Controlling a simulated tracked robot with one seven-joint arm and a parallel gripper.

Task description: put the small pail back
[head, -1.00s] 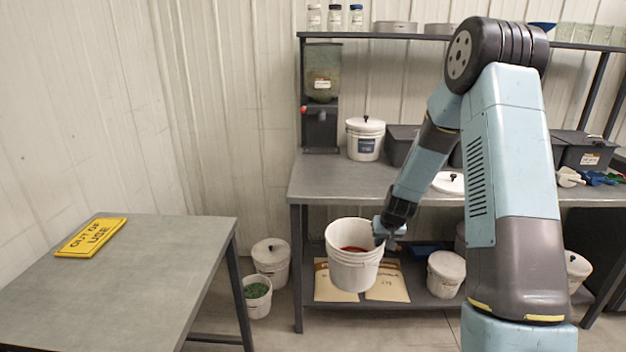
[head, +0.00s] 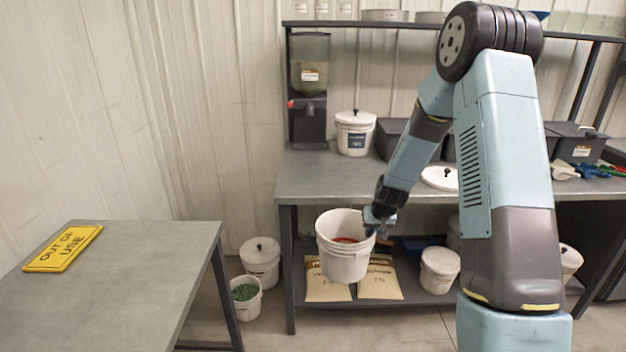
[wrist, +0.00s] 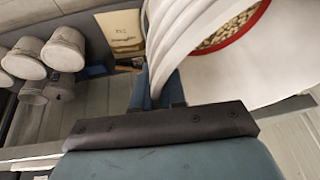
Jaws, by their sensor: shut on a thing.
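A white open pail (head: 343,250) hangs in front of the workbench, below the level of its top. Something red shows inside it. My gripper (head: 378,222) is shut on the pail's right rim. In the wrist view the white pail (wrist: 225,75) fills the upper right, with a red ring and pale grains inside. The blue gripper fingers (wrist: 162,85) meet its ribbed wall there. A smaller white pail (head: 246,304) with green contents stands on the floor at the left of the bench. The pail's underside is hidden.
The workbench (head: 330,178) holds a seed dispenser, a lidded white bucket (head: 355,134), a loose white lid (head: 440,178) and dark bins. Its lower shelf holds paper bags (head: 380,282) and lidded buckets. The left table (head: 130,275) bears a yellow "OUT OF USE" sign (head: 63,249) and free room.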

